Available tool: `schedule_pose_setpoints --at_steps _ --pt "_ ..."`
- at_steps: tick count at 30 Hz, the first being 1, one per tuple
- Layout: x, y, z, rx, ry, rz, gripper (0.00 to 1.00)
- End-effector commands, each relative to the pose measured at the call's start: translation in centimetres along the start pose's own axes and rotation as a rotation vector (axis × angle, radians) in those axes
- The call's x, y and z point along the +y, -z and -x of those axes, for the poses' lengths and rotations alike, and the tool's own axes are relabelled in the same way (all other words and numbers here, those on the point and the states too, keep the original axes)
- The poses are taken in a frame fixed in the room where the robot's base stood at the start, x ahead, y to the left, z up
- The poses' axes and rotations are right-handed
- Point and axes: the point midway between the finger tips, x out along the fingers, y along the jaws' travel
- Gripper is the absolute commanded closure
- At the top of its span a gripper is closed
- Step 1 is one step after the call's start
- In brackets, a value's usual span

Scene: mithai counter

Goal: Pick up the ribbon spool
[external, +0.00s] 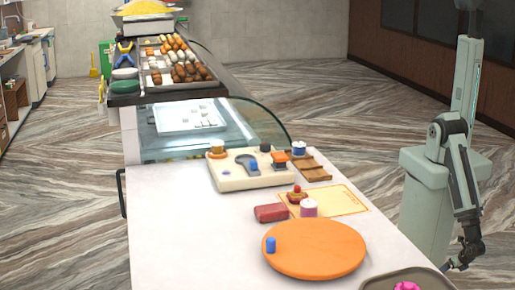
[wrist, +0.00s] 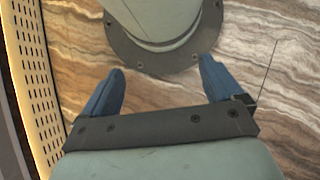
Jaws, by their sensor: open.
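Small spool-like things stand on the white counter (external: 170,215) in the external view: a white and pink one (external: 308,208) near an orange disc, and a white and blue one (external: 299,148) farther back. I cannot tell for sure which is the ribbon spool. My gripper (external: 461,263) hangs low beyond the counter's right side, away from both. In the wrist view my gripper (wrist: 162,66) has its two blue fingers wide apart with nothing between them.
A grey tray (external: 440,281) lies at the near right edge. The counter's left front is clear.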

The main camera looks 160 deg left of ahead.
Motion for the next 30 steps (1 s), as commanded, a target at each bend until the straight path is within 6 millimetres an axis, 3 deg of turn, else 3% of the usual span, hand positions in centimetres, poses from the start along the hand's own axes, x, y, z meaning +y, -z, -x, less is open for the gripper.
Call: schedule_pose_setpoints --at_steps 14,18,24,28,30 --pt "0.0 0.0 0.0 0.000 0.000 0.000 0.06" --pt "0.0 0.0 0.0 0.000 0.000 0.000 0.18" --pt "0.0 0.1 0.0 0.001 0.001 -0.001 0.18" --pt "0.2 1.3 0.6 0.015 0.005 -0.011 0.18" --pt "0.4 2.8 1.4 0.034 0.011 -0.023 0.18"
